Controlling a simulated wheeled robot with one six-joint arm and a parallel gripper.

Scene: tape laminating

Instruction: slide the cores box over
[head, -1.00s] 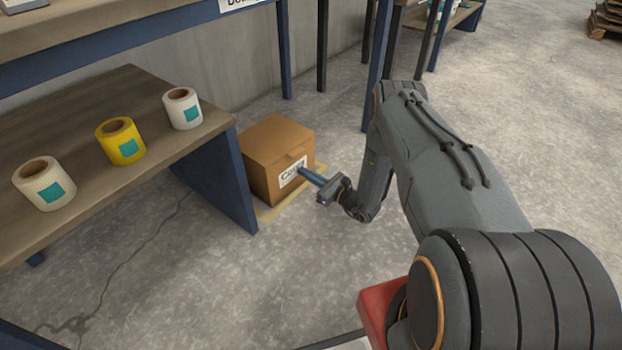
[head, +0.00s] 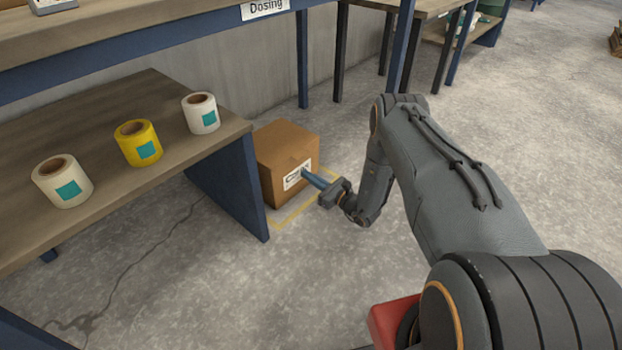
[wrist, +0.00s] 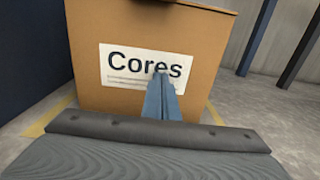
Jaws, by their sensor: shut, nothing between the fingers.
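The cores box (head: 287,152) is a brown cardboard box standing upright on the floor, just right of the low bench's blue end leg. Its white label reads "Cores" in the wrist view (wrist: 205,45). My gripper (head: 307,174) is shut and empty, its blue fingers pointing at the labelled face. In the wrist view the fingertips (wrist: 161,82) overlap the right part of the label and appear to touch it or lie very close. The back of the box is hidden.
A yellow outline (head: 303,209) is marked on the floor in front of the box. The low bench (head: 95,125) on the left bears two white rolls and one yellow roll (head: 138,142). A blue post (head: 401,50) stands behind my arm. The floor at right is open.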

